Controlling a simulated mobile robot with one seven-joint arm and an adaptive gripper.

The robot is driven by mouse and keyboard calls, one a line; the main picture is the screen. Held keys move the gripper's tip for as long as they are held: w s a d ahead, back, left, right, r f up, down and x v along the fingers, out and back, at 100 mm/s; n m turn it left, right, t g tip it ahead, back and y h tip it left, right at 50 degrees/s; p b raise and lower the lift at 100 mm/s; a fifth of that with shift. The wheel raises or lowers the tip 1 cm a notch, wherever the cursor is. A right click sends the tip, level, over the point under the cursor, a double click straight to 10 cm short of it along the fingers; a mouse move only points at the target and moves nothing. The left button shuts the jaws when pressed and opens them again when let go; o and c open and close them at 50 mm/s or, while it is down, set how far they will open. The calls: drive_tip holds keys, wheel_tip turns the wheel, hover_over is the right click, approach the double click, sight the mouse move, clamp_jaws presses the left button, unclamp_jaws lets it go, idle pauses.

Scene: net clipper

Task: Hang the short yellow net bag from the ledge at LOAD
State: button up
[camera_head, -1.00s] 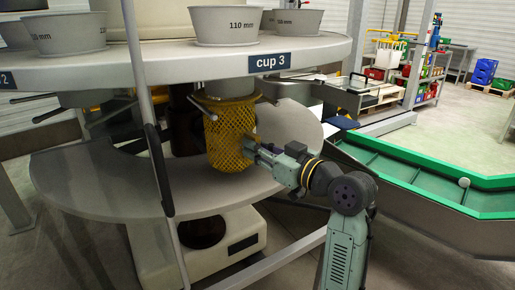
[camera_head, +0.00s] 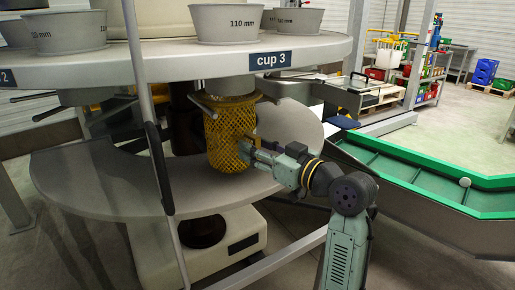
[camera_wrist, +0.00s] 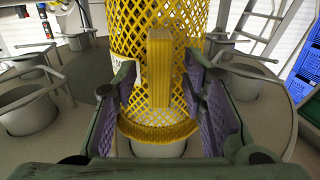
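The yellow net bag (camera_head: 228,140) hangs upright below the round shelf, under the cup 3 label (camera_head: 270,60). Its mouth is around a grey spout (camera_head: 222,88). My gripper (camera_head: 247,149) is at the right side of the bag, level with its middle. In the wrist view the picture looks upside down, with the net bag (camera_wrist: 135,25) at the top and its gathered collar (camera_wrist: 158,135) around the spout below. A flat yellow strip (camera_wrist: 160,75) stands out between my purple-padded fingers, with gaps on both sides. My gripper (camera_wrist: 165,110) is open. No LOAD label is readable.
Cups (camera_head: 228,24) stand on the shelf (camera_head: 180,62) above. A lower round plate (camera_head: 110,185) lies under the bag. A thin upright post (camera_head: 150,110) stands to the left. A green-edged conveyor (camera_head: 420,175) runs at the right.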

drive_tip(key=v, duration=1.2)
drive_tip(key=shift+s, duration=0.15)
